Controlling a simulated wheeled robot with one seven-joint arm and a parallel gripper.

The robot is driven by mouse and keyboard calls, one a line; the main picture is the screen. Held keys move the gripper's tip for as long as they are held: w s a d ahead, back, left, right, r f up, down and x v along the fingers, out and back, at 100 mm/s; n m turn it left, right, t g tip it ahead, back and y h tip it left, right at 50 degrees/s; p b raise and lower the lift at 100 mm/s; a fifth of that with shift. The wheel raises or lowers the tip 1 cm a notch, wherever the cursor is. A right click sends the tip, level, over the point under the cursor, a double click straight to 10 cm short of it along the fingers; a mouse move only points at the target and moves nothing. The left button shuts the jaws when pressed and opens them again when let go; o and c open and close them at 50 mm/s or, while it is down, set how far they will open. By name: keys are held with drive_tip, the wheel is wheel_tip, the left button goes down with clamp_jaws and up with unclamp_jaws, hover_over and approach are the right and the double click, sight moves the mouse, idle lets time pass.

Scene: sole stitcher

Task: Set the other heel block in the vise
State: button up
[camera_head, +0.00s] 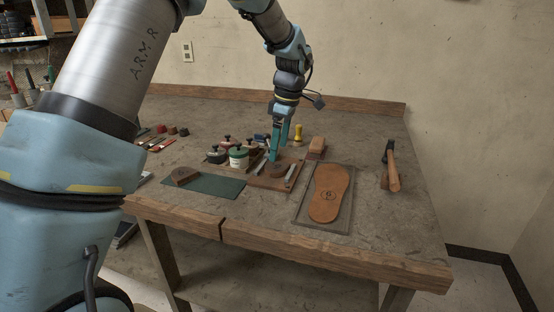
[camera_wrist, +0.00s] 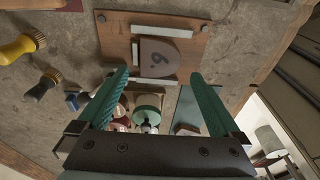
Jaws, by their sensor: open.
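One heel block (camera_wrist: 163,54), brown and marked with a numeral like 6, lies on the wooden vise board (camera_wrist: 117,45) between pale metal bars; the head view also shows it (camera_head: 278,170). Another heel block (camera_head: 185,174) rests on the dark green mat (camera_head: 218,188) left of the vise. It shows partly at the lower right of the wrist view (camera_wrist: 187,129). My gripper (camera_head: 276,152) is over the vise area. In the wrist view my gripper (camera_wrist: 158,76) has its teal fingers spread wide with nothing between them. I cannot tell its exact height above the block.
Several jars (camera_head: 238,158) stand behind the mat. A sole (camera_head: 329,192) lies in a tray (camera_head: 345,221) to the right, then a hammer (camera_head: 391,168). The front right of the bench is clear.

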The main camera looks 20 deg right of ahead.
sight(283, 168)
wheel_tip(283, 168, up, 8)
drive_tip(key=a+f+m+h, duration=0.1)
drive_tip(key=a+f+m, duration=0.1)
drive_tip(key=a, duration=0.8)
drive_tip(key=a+f+m, duration=0.3)
drive_tip(key=a, duration=0.7)
drive_tip(key=s+a+f+m, duration=0.2)
drive_tip(key=s+a, duration=0.3)
drive_tip(key=a, duration=0.3)
drive_tip(key=s+a+f+m, duration=0.3)
drive_tip(key=s+a, duration=0.2)
drive_tip(key=a, duration=0.4)
drive_tip(key=shift+s+f+m+h+b, duration=0.25)
drive_tip(key=shift+f+m+h+b, duration=0.05)
drive_tip(key=shift+a, duration=0.1)
drive_tip(key=shift+c, duration=0.3)
